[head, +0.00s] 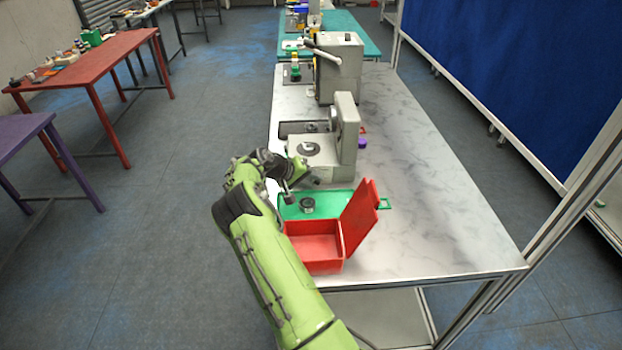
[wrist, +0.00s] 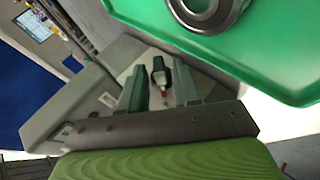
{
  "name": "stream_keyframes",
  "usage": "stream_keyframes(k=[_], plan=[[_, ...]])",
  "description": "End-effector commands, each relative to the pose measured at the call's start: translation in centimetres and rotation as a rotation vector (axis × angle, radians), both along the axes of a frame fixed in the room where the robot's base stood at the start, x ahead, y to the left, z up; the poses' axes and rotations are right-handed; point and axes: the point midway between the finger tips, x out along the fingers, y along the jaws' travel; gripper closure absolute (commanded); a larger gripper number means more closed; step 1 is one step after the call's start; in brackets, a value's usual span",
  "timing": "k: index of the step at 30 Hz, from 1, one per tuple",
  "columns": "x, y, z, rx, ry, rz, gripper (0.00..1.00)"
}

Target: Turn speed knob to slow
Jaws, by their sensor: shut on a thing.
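The speed knob (wrist: 159,71) is a small dark pointer-shaped knob with a red mark near it, on the grey machine's pale panel. In the wrist view it sits between the two fingers of my gripper (wrist: 161,84), which is shut on it. The grey machine (head: 345,135) stands on the marble-topped table in the head view, with a round plate on its base. My gripper (head: 311,180) is at the machine's near side there. The knob is hidden in the head view, and I cannot read its setting in the wrist view.
A green tray (head: 345,200) with a metal ring (head: 307,205) lies close to my gripper. An open red box (head: 313,267) with a raised lid stands nearer. Another grey machine (head: 340,70) stands farther back. The marble tabletop (head: 435,210) is clear at right.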

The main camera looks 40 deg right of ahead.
Motion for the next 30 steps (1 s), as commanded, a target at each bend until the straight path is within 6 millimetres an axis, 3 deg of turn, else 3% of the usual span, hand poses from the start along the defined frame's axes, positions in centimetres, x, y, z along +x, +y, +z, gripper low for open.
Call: stream_keyframes(k=[11,12,13,23,30], plan=[[-0.1,0.0,-0.1,-0.001,0.005,-0.001,0.99],[-0.1,0.0,-0.1,0.000,0.006,-0.002,0.64],[-0.1,0.0,-0.1,0.000,0.006,-0.002,0.62],[0.1,0.5,0.4,0.000,0.003,0.002,0.62],[1.0,5.1,4.2,0.000,0.003,0.005,0.62]])
